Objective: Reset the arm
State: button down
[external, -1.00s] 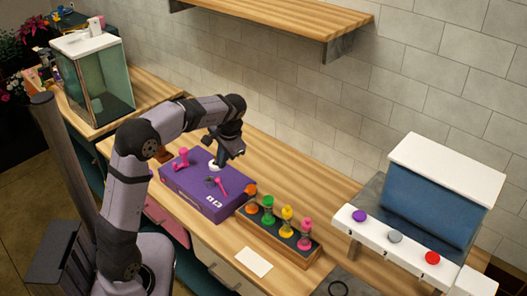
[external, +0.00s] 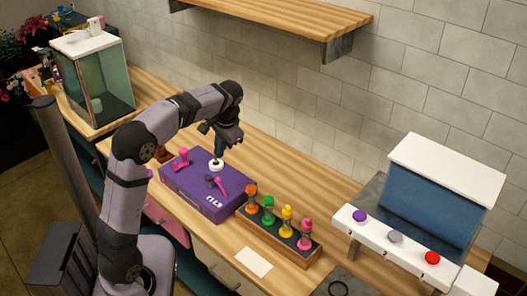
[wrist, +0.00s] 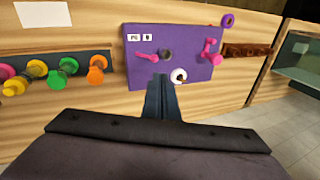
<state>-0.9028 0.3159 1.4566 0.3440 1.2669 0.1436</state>
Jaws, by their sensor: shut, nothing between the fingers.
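My gripper (external: 217,151) is shut and empty. In the external view it hangs above the purple box (external: 193,201), over a white ring-like piece (external: 216,165) on its top. In the wrist view the closed fingers (wrist: 162,82) point toward the near edge of the purple box (wrist: 190,97), beside the white piece (wrist: 179,75). A small gap to the white piece is hard to judge. Two pink tool-like pieces, one upright (external: 181,159) and one lying (external: 218,184), are also on the box.
A wooden rack (external: 270,236) of orange, green, yellow and pink-topped pieces stands right of the box. A white card (external: 254,262) lies in front. A glass tank (external: 100,85) is at left, a white-topped blue unit (external: 432,205) at right. A wooden shelf (external: 285,25) hangs above.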

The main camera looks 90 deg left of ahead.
jog(key=w+d+f+n+t+h, duration=0.1)
jog(key=w+d+f+t+h, duration=0.1)
jog(key=d+f, duration=1.2)
jog(key=s+d+f+m+h, duration=0.1)
jog(key=d+m, duration=0.7)
jog(key=d, duration=1.9)
jog(key=shift+s+f+m, duration=0.3)
jog(key=shift+s+f, duration=0.2)
jog(key=shift+f, duration=0.3)
